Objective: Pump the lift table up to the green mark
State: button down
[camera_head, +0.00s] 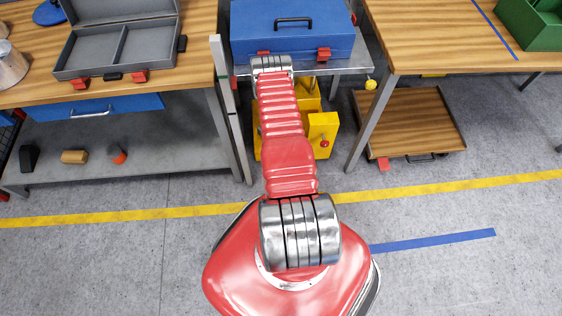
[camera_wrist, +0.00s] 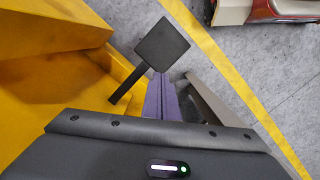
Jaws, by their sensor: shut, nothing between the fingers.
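The lift table has a grey top (camera_head: 345,66) and a yellow base (camera_head: 322,127); its yellow body (camera_wrist: 45,105) fills the left of the wrist view. A pale upright post (camera_head: 228,110) stands at its left, with a small green mark (camera_head: 222,77). A red tab (camera_head: 234,83) at the table's left edge sits close to the mark, apparently slightly lower. A black square pedal (camera_wrist: 162,45) on a black stem sticks out beside the body. My gripper (camera_wrist: 160,78) is shut and empty, its tips close to the pedal; contact is unclear. My arm hides it in the head view.
A blue case (camera_head: 290,32) rests on the lift table. Wooden workbenches stand left (camera_head: 190,65) and right (camera_head: 440,35), hemming in the lift table.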

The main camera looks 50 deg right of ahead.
dwell(0.5)
jog(key=s, duration=0.1)
jog(key=s+f, duration=0.1)
jog(key=s, duration=0.1)
jog(key=shift+s+a+f, duration=0.3)
jog(key=shift+a+f, duration=0.05)
jog(key=shift+f, duration=0.05)
jog(key=shift+f, duration=0.1)
jog(key=shift+s+a+f, duration=0.1)
jog(key=shift+s+f, duration=0.05)
jog(key=shift+f, duration=1.5)
jog(key=shift+s+a+f, duration=0.1)
jog(key=shift+s+f, duration=0.05)
jog(key=shift+f, duration=1.5)
jog(key=shift+d, duration=0.1)
jog(key=shift+f, duration=0.1)
